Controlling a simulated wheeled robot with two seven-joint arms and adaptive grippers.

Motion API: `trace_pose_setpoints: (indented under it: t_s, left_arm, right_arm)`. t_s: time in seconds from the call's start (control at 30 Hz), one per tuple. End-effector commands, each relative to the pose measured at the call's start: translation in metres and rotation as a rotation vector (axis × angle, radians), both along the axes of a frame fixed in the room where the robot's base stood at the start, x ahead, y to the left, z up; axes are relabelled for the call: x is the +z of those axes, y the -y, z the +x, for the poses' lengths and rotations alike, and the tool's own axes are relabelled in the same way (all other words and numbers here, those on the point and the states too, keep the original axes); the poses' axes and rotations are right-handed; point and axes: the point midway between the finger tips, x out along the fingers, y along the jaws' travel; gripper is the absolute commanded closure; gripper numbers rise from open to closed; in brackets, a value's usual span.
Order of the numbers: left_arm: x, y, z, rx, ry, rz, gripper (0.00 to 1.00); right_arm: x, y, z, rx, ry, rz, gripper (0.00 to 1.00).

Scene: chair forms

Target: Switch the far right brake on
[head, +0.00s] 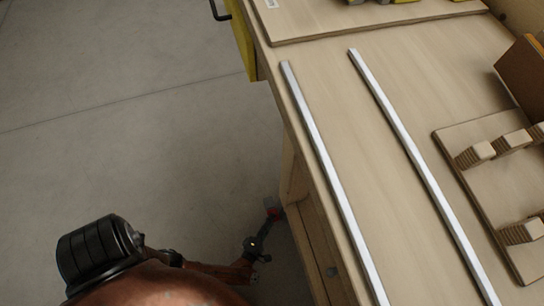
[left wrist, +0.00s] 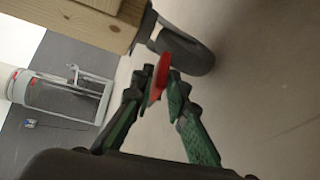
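A dark caster wheel (left wrist: 190,52) stands under the wooden corner of the table in the left wrist view, with a red brake lever (left wrist: 157,80) at its side. The lever lies between the fingertips of my left gripper (left wrist: 160,88), whose green finger pads stand a little apart. Contact with the lever is not clear. In the head view my left gripper (head: 262,236) is low, beside the table's left side near the floor, and a small red part (head: 273,211) shows by its tips. My right gripper is not in view.
The wooden table (head: 330,65) carries two long metal rails (head: 330,175) and a board with wooden blocks (head: 480,155) at the right. A yellow drawer or panel (head: 243,40) with a dark handle is at the upper left. The grey floor (head: 130,120) to the left is clear.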

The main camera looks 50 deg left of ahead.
Motion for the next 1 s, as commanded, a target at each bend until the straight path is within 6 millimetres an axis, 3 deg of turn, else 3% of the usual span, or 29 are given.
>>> trace_pose_setpoints:
  t_s: [0.17, 1.0]
  left_arm:
    - [0.0, -0.0001, 0.0, 0.0, 0.0, 0.0, 1.0]
    - [-0.0076, 0.0004, 0.001, 0.0, 0.042, 0.111, 1.0]
  right_arm:
    - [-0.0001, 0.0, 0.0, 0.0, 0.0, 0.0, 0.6]
    - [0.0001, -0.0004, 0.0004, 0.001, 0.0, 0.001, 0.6]
